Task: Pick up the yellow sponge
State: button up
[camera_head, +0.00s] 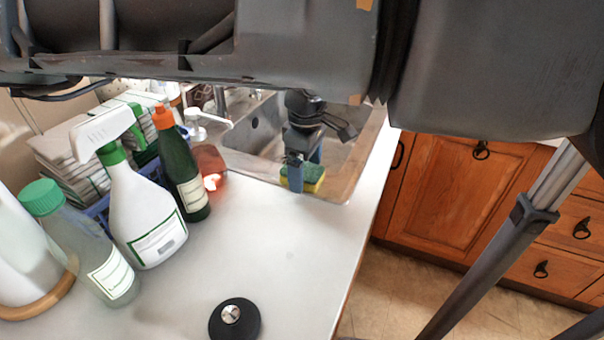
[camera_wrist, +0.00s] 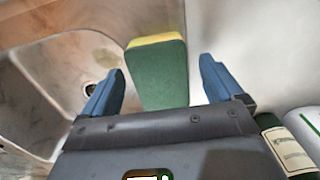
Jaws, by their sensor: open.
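The yellow sponge (camera_head: 314,174) has a green scouring side and sits at the near rim of the sink, partly hidden behind my gripper in the head view. In the wrist view the sponge (camera_wrist: 158,75) shows its green face, with a yellow edge at the top. My gripper (camera_head: 298,178) is open, with its blue fingers pointing down at the sponge. In the wrist view the two fingertips of my gripper (camera_wrist: 162,75) stand on either side of the sponge, with a gap on each side. The sponge's contact with the fingers is not seen.
A dark green bottle (camera_head: 186,170), a white spray bottle (camera_head: 145,215) and a clear bottle with a green cap (camera_head: 88,245) stand on the left. A black round object (camera_head: 235,322) lies on the white counter (camera_head: 290,265), which is otherwise clear in front.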

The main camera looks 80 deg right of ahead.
aim_at(306, 170)
jog(key=c, duration=1.1)
jog(key=shift+r, duration=0.1)
notch_tip(306, 170, up, 4)
jog(key=shift+f, duration=0.15)
jog(key=s+d+r, duration=0.2)
jog(key=s+d+r+b, duration=0.1)
jog(key=s+d+r, duration=0.1)
jog(key=s+d, duration=0.1)
jog(key=s+d+r, duration=0.3)
jog(key=shift+s+b, duration=0.25)
jog(key=shift+b, duration=0.05)
jog(key=o, duration=0.4)
jog(key=c, duration=0.3)
jog(key=shift+c, duration=0.2)
